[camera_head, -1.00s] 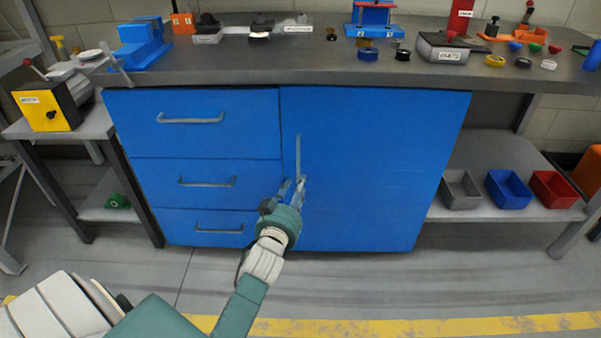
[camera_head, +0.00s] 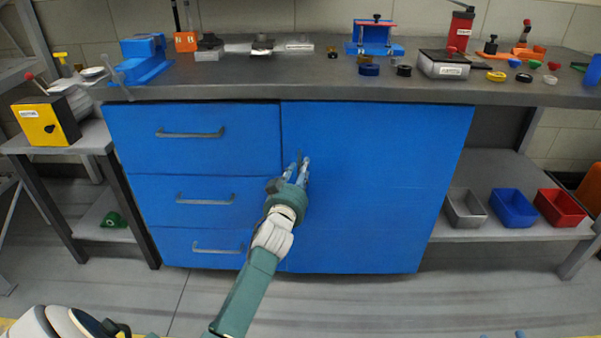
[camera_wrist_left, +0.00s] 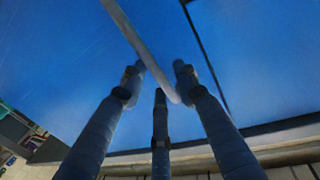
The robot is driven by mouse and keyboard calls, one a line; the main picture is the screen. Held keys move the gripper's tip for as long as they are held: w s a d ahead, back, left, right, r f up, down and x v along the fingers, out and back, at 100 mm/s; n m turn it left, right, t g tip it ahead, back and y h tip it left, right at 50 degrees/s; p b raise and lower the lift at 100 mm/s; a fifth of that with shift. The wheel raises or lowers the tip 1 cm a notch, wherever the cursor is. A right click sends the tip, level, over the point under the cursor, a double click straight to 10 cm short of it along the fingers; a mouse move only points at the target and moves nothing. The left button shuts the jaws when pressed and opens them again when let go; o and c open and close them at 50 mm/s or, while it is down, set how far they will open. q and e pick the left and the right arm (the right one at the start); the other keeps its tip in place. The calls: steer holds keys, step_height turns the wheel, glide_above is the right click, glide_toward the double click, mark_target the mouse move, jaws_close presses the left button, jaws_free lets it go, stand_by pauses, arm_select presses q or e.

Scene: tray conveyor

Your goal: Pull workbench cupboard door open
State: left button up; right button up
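The cupboard door (camera_head: 385,190) is the large blue panel right of the drawers in the head view. It looks shut, flush with the bench front. Its upright grey bar handle (camera_wrist_left: 138,42) runs between the fingers in the left wrist view; in the head view the fingers hide most of it. My left gripper (camera_head: 298,165) is at the handle near the door's left edge. Its fingers (camera_wrist_left: 160,75) are spread around the bar's lower part, with gaps visible, so they look open. At the head view's bottom edge, small blue tips (camera_head: 520,334) appear to be my right gripper, mostly out of frame.
Three blue drawers with bar handles (camera_head: 206,200) lie left of the door. The grey worktop (camera_head: 250,75) overhangs above and carries tools and small parts. Grey, blue and red bins (camera_head: 512,208) stand on a low shelf at right. The floor before the door is clear.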

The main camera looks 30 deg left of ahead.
arm_select(q)
steer(key=shift+w+a, duration=0.1)
steer(key=shift+w, duration=0.15)
steer(key=shift+c, duration=0.5)
jaws_close()
steer(key=shift+s, duration=0.1)
